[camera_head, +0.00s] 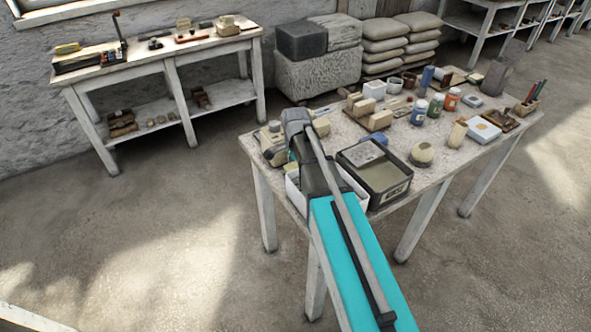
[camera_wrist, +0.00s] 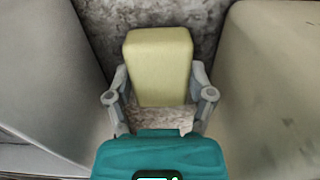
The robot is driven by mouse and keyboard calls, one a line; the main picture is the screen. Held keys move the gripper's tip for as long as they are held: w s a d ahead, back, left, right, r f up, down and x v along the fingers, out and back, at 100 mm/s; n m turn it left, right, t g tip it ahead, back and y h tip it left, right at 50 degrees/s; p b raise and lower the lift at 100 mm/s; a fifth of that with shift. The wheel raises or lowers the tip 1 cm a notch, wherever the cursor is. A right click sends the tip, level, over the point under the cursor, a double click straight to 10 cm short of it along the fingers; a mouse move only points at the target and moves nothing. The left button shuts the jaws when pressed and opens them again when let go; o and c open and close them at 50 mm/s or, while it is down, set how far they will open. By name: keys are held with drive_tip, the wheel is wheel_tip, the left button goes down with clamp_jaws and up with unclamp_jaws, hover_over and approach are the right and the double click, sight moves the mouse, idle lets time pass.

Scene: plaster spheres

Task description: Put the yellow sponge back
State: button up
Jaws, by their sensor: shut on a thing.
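The yellow sponge (camera_wrist: 160,62) is a pale yellow block in the middle of the wrist view. It stands between the two grey fingers of my gripper (camera_wrist: 160,92), which is shut on it. A speckled grey surface shows behind and below the sponge. In the head view my arm's end is over the left part of the near table (camera_head: 420,150). There the arm hides the fingertips and the held sponge.
Large pale walls flank my gripper closely on both sides in the wrist view. A dark tub (camera_head: 388,190) and a white tray (camera_head: 294,192) are beside my arm. Jars, blocks and a round plaster piece (camera_head: 422,153) crowd the table. A second table (camera_head: 160,55) stands at back left.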

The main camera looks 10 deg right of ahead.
sight(296, 166)
drive_tip(key=shift+f, duration=0.15)
drive_tip(key=o, duration=0.7)
drive_tip(key=shift+o, duration=0.2)
drive_tip(key=shift+r, duration=0.25)
wheel_tip(296, 166, up, 12)
drive_tip(key=p, duration=1.2)
drive_tip(key=shift+s, duration=0.1)
idle(0.5)
drive_tip(key=s+n, duration=1.4)
drive_tip(key=s, duration=0.1)
drive_tip(key=shift+s, duration=0.4)
